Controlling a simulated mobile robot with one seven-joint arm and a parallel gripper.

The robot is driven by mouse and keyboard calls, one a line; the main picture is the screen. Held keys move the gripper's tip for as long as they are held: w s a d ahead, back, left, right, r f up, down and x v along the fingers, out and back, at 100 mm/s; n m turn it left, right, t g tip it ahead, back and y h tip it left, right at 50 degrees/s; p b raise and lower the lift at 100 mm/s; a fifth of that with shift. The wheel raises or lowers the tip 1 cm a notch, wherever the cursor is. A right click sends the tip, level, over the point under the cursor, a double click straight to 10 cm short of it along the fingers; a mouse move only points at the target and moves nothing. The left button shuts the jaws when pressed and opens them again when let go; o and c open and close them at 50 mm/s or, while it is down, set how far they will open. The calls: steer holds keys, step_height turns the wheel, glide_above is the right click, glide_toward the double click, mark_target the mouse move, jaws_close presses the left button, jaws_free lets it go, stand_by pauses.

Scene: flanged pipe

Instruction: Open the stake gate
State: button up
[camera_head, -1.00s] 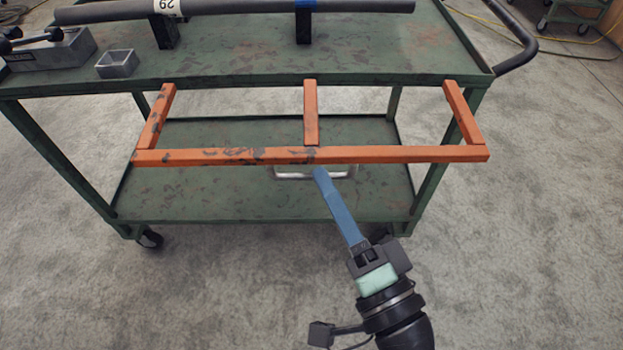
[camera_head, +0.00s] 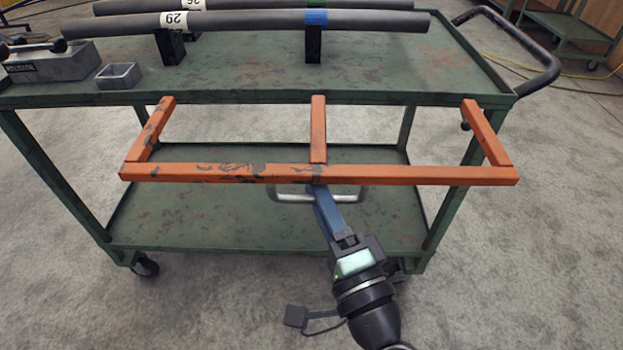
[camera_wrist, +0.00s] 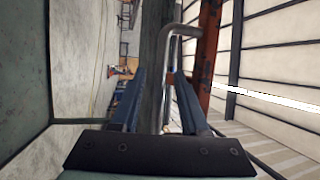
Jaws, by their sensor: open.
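The stake gate is an orange, chipped bar frame (camera_head: 420,173) fixed along the near side of the green cart, just below its top shelf. It juts out toward me. A silver handle (camera_head: 355,194) hangs under its long front bar. My gripper (camera_head: 315,188) is at the handle's middle, just below the gate, with blue fingers spread. In the wrist view, the handle (camera_wrist: 168,62) runs lengthwise in the gap between the open fingers (camera_wrist: 158,85). The orange gate bar (camera_wrist: 206,55) is right of it. I cannot tell whether the fingers touch the handle.
Bare concrete floor lies around the cart.

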steer(key=shift+x, duration=1.1)
jaws_close()
steer(key=shift+f, duration=0.1)
stand_by(0.6)
